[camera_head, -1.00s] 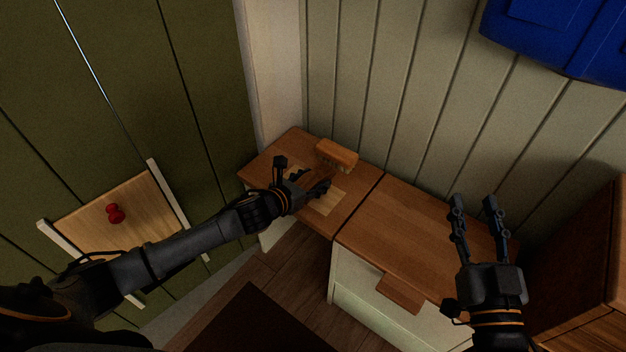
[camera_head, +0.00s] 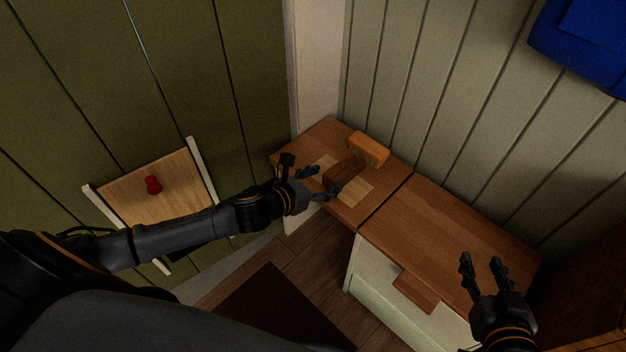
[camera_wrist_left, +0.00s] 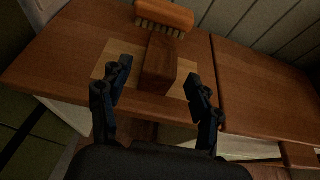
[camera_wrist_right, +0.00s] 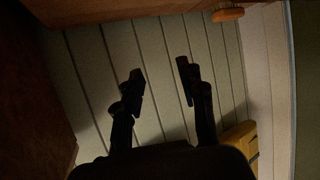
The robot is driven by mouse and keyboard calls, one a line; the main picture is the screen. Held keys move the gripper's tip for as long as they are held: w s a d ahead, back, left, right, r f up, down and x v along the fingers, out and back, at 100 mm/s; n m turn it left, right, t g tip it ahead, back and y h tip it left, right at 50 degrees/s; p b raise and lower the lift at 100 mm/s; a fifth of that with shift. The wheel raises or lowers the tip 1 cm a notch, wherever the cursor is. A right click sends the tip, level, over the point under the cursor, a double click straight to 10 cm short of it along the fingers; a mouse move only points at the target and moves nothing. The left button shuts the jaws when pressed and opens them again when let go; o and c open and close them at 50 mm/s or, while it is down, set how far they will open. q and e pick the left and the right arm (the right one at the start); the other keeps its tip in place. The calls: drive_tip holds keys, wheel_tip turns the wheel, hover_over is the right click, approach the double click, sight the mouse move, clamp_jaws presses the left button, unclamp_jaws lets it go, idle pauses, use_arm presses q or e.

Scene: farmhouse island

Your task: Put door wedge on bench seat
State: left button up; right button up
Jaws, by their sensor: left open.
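The door wedge, a dark brown wooden block (camera_head: 344,172), lies on a paler square patch (camera_head: 357,190) on the wooden bench seat (camera_head: 392,180). In the left wrist view the wedge (camera_wrist_left: 160,66) lies ahead of the fingers, with clear space on both sides. My left gripper (camera_head: 322,182) is open and empty at the front edge of the seat, just short of the wedge; its fingertips show apart in the left wrist view (camera_wrist_left: 158,78). My right gripper (camera_head: 482,260) is open and empty above the right part of the bench; its fingers also show apart in the right wrist view (camera_wrist_right: 160,75).
An orange-brown brush (camera_head: 369,148) stands right behind the wedge, near the wall. The right part of the bench top (camera_head: 450,225) is clear. A blue object (camera_head: 585,45) hangs at upper right.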

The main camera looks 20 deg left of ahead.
use_arm(q)
drive_tip(key=s+d+r+m+y, duration=0.1)
drive_tip(key=s+m, duration=0.4)
drive_tip(key=m, duration=0.6)
drive_tip(key=s+d+r+m+g, duration=0.1)
drive_tip(key=s+r+m, duration=0.2)
drive_tip(key=m, duration=0.8)
drive_tip(key=s+d+r+m+g+y, duration=0.1)
drive_tip(key=s+r+m, duration=0.1)
drive_tip(key=s+m, duration=0.5)
drive_tip(key=m, duration=0.5)
drive_tip(key=shift+y+p, duration=0.3)
use_arm(e)
drive_tip(key=s+f+g, duration=0.1)
drive_tip(key=s+d+f+g, duration=0.1)
drive_tip(key=f, duration=0.1)
drive_tip(key=shift+s+d+f+h, duration=0.1)
drive_tip(key=shift+s+d+h, duration=0.05)
drive_tip(key=shift+s+h, duration=0.2)
use_arm(q)
drive_tip(key=shift+s+d, duration=0.1)
drive_tip(key=shift+d, duration=0.05)
